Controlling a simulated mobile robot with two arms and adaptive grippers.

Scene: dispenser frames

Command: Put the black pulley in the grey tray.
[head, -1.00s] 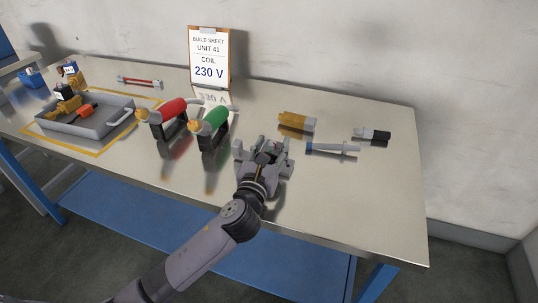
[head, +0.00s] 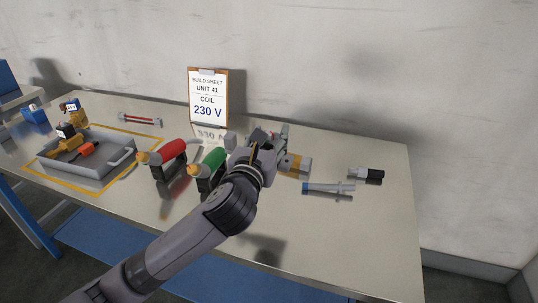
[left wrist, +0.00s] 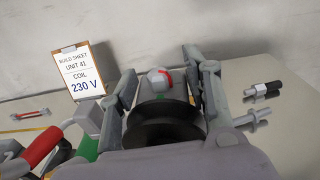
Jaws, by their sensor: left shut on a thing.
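My left gripper (head: 262,140) is above the bench, right of the green-handled tool. Its fingers also show in the left wrist view (left wrist: 165,88). It is shut on the black pulley (left wrist: 163,130), a dark grooved wheel between the fingers. In the head view the pulley is hidden behind my gripper and wrist. The grey tray (head: 72,169) lies at the left of the bench inside a yellow outline. It holds a yellow part with a black top (head: 66,141) and an orange part (head: 86,150). My right gripper is not in view.
Red-handled (head: 168,152) and green-handled (head: 211,160) tools stand between gripper and tray. The build sheet (head: 208,97) stands behind them. A yellow cylinder (head: 293,165), a blue-tipped shaft (head: 325,188) and a black-and-white part (head: 367,175) lie right. The bench's front right is clear.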

